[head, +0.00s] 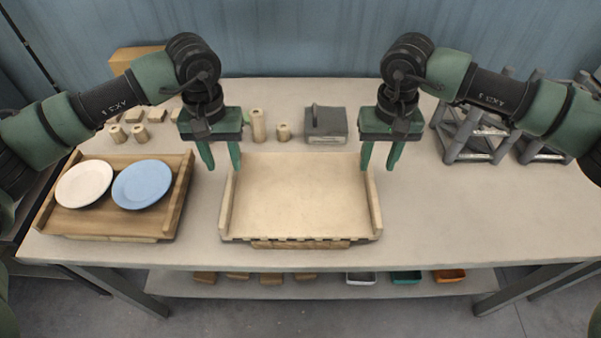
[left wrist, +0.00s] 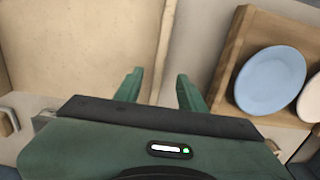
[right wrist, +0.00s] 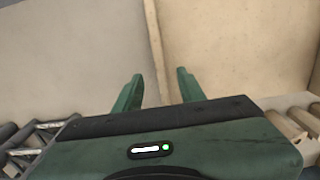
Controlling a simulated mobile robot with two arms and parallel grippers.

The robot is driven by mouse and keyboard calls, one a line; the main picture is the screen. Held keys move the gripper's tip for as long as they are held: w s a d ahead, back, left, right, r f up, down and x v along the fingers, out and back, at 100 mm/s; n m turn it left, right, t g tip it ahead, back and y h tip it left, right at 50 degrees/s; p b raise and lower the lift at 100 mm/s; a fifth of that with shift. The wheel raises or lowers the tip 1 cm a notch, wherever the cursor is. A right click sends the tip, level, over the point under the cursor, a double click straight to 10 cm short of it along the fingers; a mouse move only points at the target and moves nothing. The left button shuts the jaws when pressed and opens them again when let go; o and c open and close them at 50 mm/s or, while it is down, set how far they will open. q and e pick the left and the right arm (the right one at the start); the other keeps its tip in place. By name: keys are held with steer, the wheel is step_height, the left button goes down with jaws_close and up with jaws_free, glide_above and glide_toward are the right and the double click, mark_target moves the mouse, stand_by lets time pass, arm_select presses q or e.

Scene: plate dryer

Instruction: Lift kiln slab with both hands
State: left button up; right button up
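The kiln slab (head: 300,200) is a flat beige board with a raised rail along its left and right sides, lying at the middle of the table. My left gripper (head: 221,168) is open and empty at the far end of the left rail. In the left wrist view the left rail (left wrist: 162,50) runs between the open fingers. My right gripper (head: 379,168) is open and empty at the far end of the right rail. In the right wrist view the right rail (right wrist: 154,45) runs between its fingers. I cannot tell how far the fingertips are above the table.
A wooden tray (head: 180,212) with a white plate (head: 84,184) and a blue plate (head: 142,185) stands to the left. Wooden posts (head: 258,126) and a grey block (head: 325,124) stand behind the slab. Grey racks (head: 468,135) stand at right. The front right is clear.

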mark_target(229, 181)
arm_select(q)
steer(key=shift+s, duration=0.2)
arm_select(e)
steer(key=shift+s+f, duration=0.1)
steer(key=shift+s, duration=0.15)
arm_select(q)
steer(key=shift+f, duration=0.4)
arm_select(e)
steer(key=shift+f, duration=0.3)
arm_select(q)
steer(key=shift+w+f, duration=0.1)
steer(key=shift+f, duration=3.4)
arm_select(e)
steer(key=shift+w+f, duration=0.15)
steer(key=shift+f, duration=3.35)
arm_select(q)
jaws_close()
arm_select(e)
jaws_close()
arm_select(q)
steer(key=shift+r, duration=0.15)
arm_select(e)
steer(key=shift+r, duration=0.1)
